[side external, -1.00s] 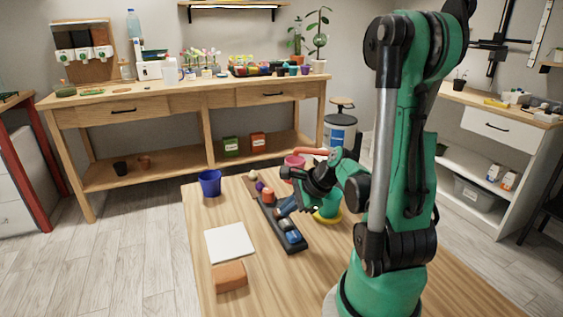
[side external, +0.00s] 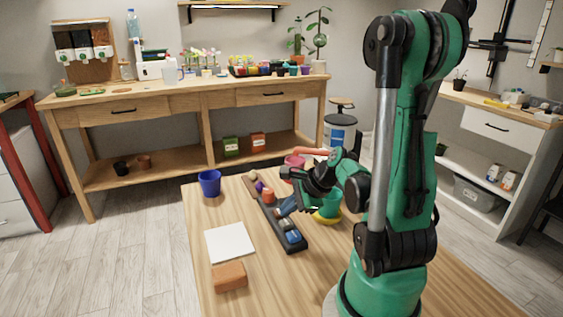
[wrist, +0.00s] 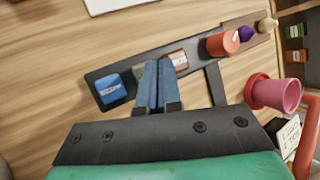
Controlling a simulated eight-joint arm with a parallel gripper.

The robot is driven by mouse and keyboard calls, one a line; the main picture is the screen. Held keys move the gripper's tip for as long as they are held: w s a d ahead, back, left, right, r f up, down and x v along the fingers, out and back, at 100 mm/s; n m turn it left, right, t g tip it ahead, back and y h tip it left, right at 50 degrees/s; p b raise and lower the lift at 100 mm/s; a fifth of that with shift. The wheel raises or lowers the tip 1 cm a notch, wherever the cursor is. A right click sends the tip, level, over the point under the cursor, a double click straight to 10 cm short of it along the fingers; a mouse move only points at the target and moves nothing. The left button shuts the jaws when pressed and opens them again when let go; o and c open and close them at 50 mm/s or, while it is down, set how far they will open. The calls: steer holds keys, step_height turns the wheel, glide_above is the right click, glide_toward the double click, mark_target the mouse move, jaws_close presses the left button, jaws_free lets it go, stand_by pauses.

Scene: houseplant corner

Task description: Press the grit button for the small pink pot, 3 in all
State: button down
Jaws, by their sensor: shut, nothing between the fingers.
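A dark button strip (side external: 301,245) lies on the wooden table. It carries a blue labelled button (wrist: 110,88), which also shows at the near end in the side view (side external: 292,237), and a pale brown labelled button (wrist: 178,59). The labels are too small to read, so I cannot tell which button is grit. My gripper (wrist: 158,66) has its blue fingers shut and empty over the strip, between these two buttons; contact is unclear. The fingers hide part of the strip. The small pink pot (wrist: 277,93) stands beside the strip, partly behind my gripper in the side view (side external: 293,162).
An orange piece (wrist: 222,43), a purple piece (wrist: 245,33) and a beige piece (wrist: 267,25) are at the strip's far end. A blue pot (side external: 209,183), white sheet (side external: 229,242) and orange-brown block (side external: 229,277) lie left. A teal pot stands on a yellow saucer (side external: 327,220).

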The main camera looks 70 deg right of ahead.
mark_target(288, 222)
steer(key=shift+r, duration=2.5)
steer(key=w+a+r+n, duration=0.2)
steer(key=a+n, duration=0.6)
steer(key=n, duration=0.6)
steer(key=w+a+r+n, duration=0.2)
steer(key=w+a+n, duration=0.2)
steer(key=a+n, duration=0.4)
steer(key=n, duration=0.6)
steer(key=shift+w+a+y, duration=0.2)
steer(key=shift+y, duration=0.1)
steer(key=shift+d, duration=0.1)
